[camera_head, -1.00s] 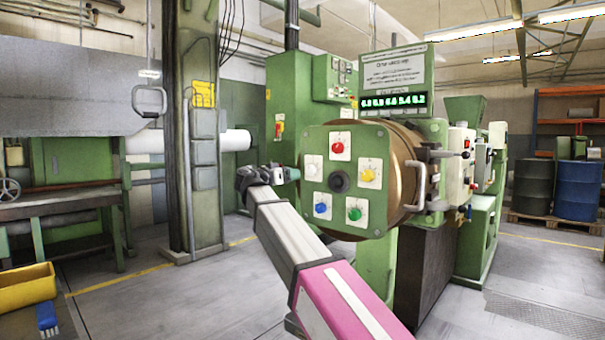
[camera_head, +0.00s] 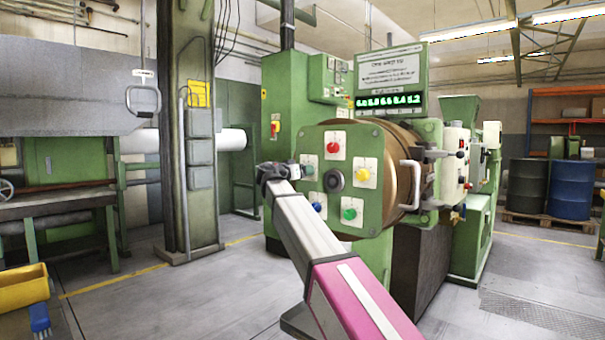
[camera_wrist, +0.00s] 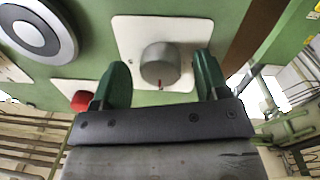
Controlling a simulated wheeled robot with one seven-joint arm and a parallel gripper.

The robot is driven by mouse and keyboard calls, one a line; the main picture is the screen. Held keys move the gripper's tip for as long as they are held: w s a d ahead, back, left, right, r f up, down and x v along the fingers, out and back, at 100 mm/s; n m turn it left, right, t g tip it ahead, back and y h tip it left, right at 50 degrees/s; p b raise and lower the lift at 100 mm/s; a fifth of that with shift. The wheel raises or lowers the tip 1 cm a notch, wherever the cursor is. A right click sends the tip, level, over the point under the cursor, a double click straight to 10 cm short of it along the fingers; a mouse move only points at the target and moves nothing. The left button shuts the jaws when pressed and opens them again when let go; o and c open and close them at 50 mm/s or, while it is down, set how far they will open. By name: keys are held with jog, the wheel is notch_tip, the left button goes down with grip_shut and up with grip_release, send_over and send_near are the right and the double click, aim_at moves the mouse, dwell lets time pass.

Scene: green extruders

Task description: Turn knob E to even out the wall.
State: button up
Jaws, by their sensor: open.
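A grey knob (camera_wrist: 160,64) with a red mark sits on a white plate (camera_wrist: 125,30) in the wrist view. My gripper (camera_wrist: 162,70) is open, with one green finger on each side of this knob and visible gaps to it. In the head view my gripper (camera_head: 292,171) is at the left edge of the head, by the upper-left plate (camera_head: 309,160). No letter E is readable on any knob.
Nearby are the red knob (camera_head: 333,147), yellow knob (camera_head: 363,174), green knob (camera_head: 349,214) and partly hidden blue knob (camera_head: 317,207). A lit green display (camera_head: 390,101) shows small numbers. A metal handle (camera_head: 411,184) sticks out at right. Open floor lies left.

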jog(key=c, duration=0.9)
jog(key=shift+s+d+r+n+t, duration=0.1)
jog(key=shift+n+t, duration=0.15)
jog(key=shift+n, duration=3.85)
jog(key=shift+s+d+n+t, duration=0.1)
jog(key=shift+n+t, duration=0.15)
jog(key=shift+n, duration=3.85)
